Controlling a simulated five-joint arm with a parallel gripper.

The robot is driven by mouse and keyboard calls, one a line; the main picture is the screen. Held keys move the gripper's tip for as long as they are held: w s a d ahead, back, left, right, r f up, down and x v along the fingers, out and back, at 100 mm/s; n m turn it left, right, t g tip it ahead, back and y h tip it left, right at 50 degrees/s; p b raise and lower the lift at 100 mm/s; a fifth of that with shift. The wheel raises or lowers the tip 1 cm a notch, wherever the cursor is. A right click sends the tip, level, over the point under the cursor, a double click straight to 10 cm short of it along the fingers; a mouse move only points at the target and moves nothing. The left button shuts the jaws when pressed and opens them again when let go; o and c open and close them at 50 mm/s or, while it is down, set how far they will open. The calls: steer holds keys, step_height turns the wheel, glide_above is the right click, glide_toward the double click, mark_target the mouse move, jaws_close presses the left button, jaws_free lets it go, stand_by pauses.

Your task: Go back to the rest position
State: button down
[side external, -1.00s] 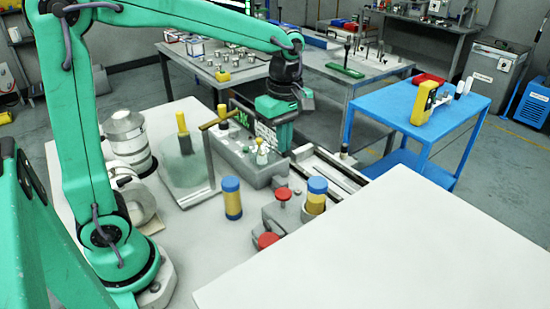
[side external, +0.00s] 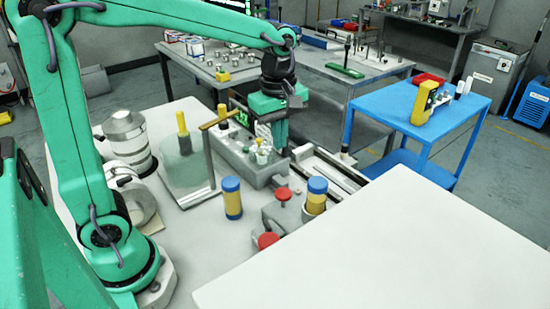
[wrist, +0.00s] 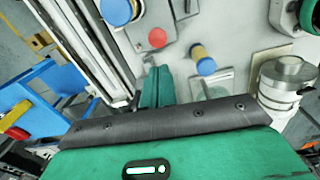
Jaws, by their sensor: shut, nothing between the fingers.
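My gripper (side external: 281,142) hangs fingers-down over the grey block (side external: 236,165) at the back of the white table (side external: 180,245). Its green fingers (wrist: 157,86) are together and empty in the wrist view. In the side view the fingertips are close to the block's right end. I cannot tell whether they touch it. A small pale green-and-yellow piece (side external: 262,153) sits on the block beside the fingers. A yellow cylinder with blue ends (side external: 232,199) stands on the table, and a similar one (side external: 316,197) stands in a grey fixture with red knobs (side external: 268,239).
A T-handled post (side external: 208,160), a clear upright panel (side external: 184,165) and metal cylinders (side external: 127,136) stand left of the block. A rail (side external: 330,172) runs along the right. A blue cart (side external: 385,112) stands beyond. The front of the table is clear.

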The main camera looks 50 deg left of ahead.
steer(key=s+a+r+m+t, duration=0.1)
steer(key=s+a+m+t, duration=0.2)
steer(key=s+m, duration=1.1)
steer(key=shift+r+m+t, duration=0.35)
steer(key=shift+m+t, duration=0.75)
steer(key=shift+m, duration=0.3)
steer(key=c, duration=2.2)
jaws_free()
steer(key=shift+s, duration=0.1)
